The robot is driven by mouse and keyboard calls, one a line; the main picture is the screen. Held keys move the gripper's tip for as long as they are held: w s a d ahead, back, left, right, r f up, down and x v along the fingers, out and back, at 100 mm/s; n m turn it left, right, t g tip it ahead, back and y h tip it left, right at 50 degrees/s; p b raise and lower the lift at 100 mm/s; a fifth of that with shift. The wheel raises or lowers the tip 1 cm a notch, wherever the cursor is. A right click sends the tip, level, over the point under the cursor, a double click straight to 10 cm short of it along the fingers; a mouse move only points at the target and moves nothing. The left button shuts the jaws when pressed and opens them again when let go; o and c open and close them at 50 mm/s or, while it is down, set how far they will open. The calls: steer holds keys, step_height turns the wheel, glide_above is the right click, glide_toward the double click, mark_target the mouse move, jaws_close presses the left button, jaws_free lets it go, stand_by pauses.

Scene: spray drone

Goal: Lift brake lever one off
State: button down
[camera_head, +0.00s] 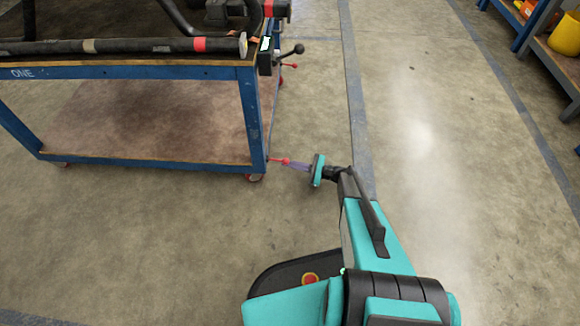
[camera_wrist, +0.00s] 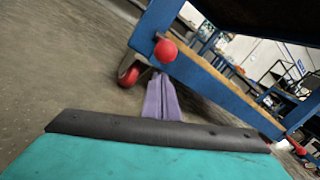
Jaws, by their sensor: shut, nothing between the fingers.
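The red brake lever (camera_head: 279,161) sticks out at the lower right corner of the blue table frame (camera_head: 150,162), by a caster (camera_head: 255,177). In the wrist view its round red knob (camera_wrist: 165,51) stands in front of a blue post, just above the fingertips in the picture. My gripper (camera_head: 289,164) has purple fingers, shut and empty, reaching left to the lever. The fingers (camera_wrist: 161,82) also show in the wrist view, close together below the knob. I cannot tell whether they touch the lever.
The table's side is marked "ONE" (camera_head: 22,73). A dark tube (camera_head: 130,46) lies on its top. A black-knobbed handle (camera_head: 298,49) and a small red lever (camera_head: 288,65) stick out at its right edge. Bare floor (camera_head: 430,160) lies to the right.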

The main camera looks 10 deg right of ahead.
steer(key=shift+s+d+r+b, duration=0.25)
steer(key=shift+s+r, duration=0.25)
steer(key=shift+r, duration=0.25)
steer(key=shift+a+r, duration=0.15)
steer(key=shift+a, duration=0.05)
